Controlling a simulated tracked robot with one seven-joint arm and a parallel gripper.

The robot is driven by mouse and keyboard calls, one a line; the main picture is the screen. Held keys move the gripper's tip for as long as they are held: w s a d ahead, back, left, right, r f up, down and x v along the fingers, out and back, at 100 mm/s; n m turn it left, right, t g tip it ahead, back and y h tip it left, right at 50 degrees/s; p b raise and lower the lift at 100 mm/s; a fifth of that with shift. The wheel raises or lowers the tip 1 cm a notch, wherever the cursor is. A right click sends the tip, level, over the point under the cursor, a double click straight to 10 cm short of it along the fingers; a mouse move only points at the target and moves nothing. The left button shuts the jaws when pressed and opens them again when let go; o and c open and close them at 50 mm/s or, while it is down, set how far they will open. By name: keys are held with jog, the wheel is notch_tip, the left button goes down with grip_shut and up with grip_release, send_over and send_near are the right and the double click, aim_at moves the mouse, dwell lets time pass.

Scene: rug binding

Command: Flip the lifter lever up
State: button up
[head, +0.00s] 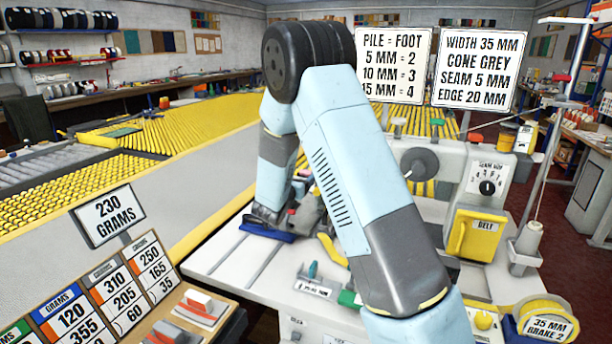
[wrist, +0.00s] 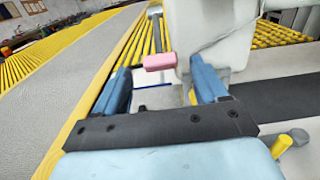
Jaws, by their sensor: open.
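A pink block-shaped grip (wrist: 160,62), which looks like the lifter lever's end, lies roughly level beside the pale machine body (wrist: 212,30). My gripper (wrist: 160,68) is open, with its blue fingertips to the left and right of the pink grip. I see no contact; how deep the grip lies between the fingers is unclear. In the head view my gripper (head: 272,212) is low on the left of the sewing machine (head: 440,172), partly hidden by my arm. A small bit of pink shows near it, mostly hidden by my arm.
The white machine table (head: 225,262) carries a yellow curved part (head: 332,250) and small labelled parts. A cone of thread (head: 529,238) stands at right. A yellow roller conveyor (head: 200,125) runs behind. Sign boards (head: 478,68) stand above the machine.

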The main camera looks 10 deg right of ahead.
aim_at(304, 174)
jog(key=shift+x, duration=1.65)
jog(key=shift+c, duration=0.3)
